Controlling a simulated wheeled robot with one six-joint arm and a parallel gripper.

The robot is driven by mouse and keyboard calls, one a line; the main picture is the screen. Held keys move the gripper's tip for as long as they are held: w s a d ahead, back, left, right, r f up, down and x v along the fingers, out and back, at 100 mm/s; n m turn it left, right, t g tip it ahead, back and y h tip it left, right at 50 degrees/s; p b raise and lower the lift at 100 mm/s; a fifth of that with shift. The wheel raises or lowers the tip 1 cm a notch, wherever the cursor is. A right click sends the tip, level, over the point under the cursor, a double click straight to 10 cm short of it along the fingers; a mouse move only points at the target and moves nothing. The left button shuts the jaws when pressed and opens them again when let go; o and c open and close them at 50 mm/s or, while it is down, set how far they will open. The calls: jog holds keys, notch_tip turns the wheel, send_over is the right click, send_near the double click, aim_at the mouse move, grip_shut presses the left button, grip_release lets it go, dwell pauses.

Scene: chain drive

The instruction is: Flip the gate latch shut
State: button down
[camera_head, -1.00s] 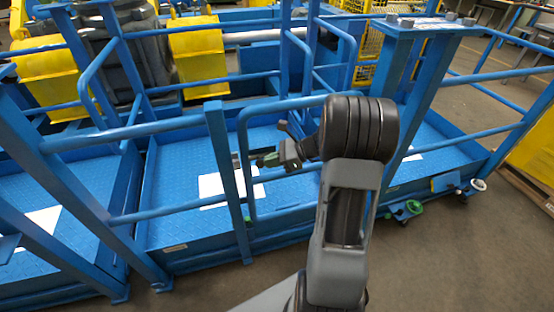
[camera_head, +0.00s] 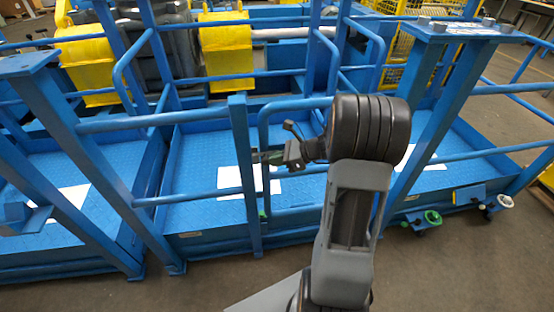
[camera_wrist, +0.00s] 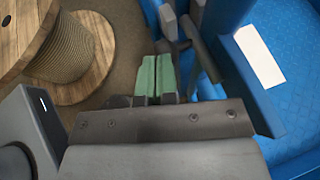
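The gate is a blue tube frame (camera_head: 263,115) beside a blue upright post (camera_head: 245,180) in the head view. In the wrist view, blue steel (camera_wrist: 228,14) stands right of the fingertips, with a grey block (camera_wrist: 168,20) and dark bar (camera_wrist: 204,55) beside it. These may be the latch; its position is unclear. My gripper (camera_head: 262,157) is close to the post at mid-height. Its green finger pads (camera_wrist: 156,75) lie side by side with only a thin line between them, and I see nothing held. My wrist hides part of the gate in the head view.
A blue checker-plate platform (camera_head: 200,185) with white sheets lies behind the rails. A slanted blue beam (camera_head: 85,160) stands left. A wooden spool (camera_wrist: 100,50) with rope is on the floor at left in the wrist view. Grey floor in front is clear.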

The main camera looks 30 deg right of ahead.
jog(key=p+v, duration=0.2)
jog(key=v, duration=1.2)
jog(key=shift+p, duration=0.3)
jog(key=shift+w+d, duration=0.1)
jog(key=s+a+f+n+g+h+p, duration=0.1)
jog(key=s+a+f+n+g+h, duration=0.4)
jog(key=n, duration=0.4)
jog(key=s+a+r+n+h+p, duration=0.2)
jog(key=a+r+n, duration=0.4)
jog(key=a+n, duration=0.1)
jog(key=s+a+r+n+t+h+p, duration=0.1)
jog(key=s+a+r+n+h+p, duration=0.1)
jog(key=a+r+n, duration=0.5)
jog(key=shift+s+r+n+h, duration=0.35)
jog(key=shift+s+n+h, duration=0.25)
jog(key=shift+n+h, duration=0.15)
